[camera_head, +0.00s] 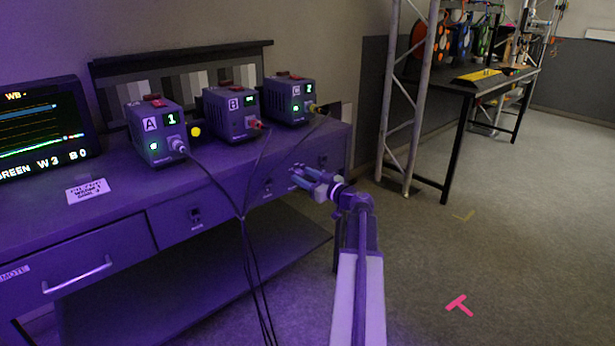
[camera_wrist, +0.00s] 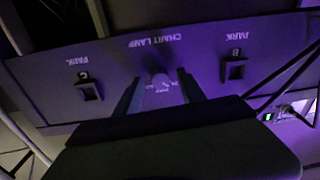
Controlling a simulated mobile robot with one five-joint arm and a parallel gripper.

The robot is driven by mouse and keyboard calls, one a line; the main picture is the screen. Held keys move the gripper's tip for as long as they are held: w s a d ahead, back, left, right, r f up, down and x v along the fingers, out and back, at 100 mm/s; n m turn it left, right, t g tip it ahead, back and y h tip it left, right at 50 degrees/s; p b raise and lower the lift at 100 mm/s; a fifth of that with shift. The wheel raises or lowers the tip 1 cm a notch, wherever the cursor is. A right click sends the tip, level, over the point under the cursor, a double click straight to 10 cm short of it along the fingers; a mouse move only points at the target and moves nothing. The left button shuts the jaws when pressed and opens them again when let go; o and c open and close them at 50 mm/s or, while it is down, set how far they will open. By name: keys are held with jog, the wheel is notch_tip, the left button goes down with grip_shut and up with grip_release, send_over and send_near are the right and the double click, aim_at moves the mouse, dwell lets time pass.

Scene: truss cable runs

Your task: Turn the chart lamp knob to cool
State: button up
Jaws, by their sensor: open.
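The chart lamp knob (camera_wrist: 160,82) is a small, pale, round shape under the upside-down CHART LAMP lettering in the wrist view. Small marks just below it are too blurred to read, and I cannot tell where the knob points. My gripper (camera_wrist: 158,88) is open, with one finger on each side of the knob in the picture. I cannot tell whether the fingers touch it. In the head view my gripper (camera_head: 308,178) is at the desk's front panel, between two switches, and hides the knob.
Camera boxes A (camera_head: 155,130), B (camera_head: 231,114) and C (camera_head: 290,101) stand on the desk (camera_head: 110,215). Black cables (camera_head: 247,245) hang before it, left of my arm. Floor on the right is open.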

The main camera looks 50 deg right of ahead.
grip_shut()
jog(key=shift+d, duration=0.2)
jog(key=shift+a+m, duration=0.1)
jog(key=shift+m, duration=0.4)
jog(key=m, duration=0.8)
jog(key=shift+a+m+b, duration=0.1)
jog(key=shift+m+b, duration=0.3)
jog(key=m, duration=0.5)
jog(key=shift+m+t+h, duration=0.3)
jog(key=m, duration=0.5)
jog(key=shift+a, duration=0.1)
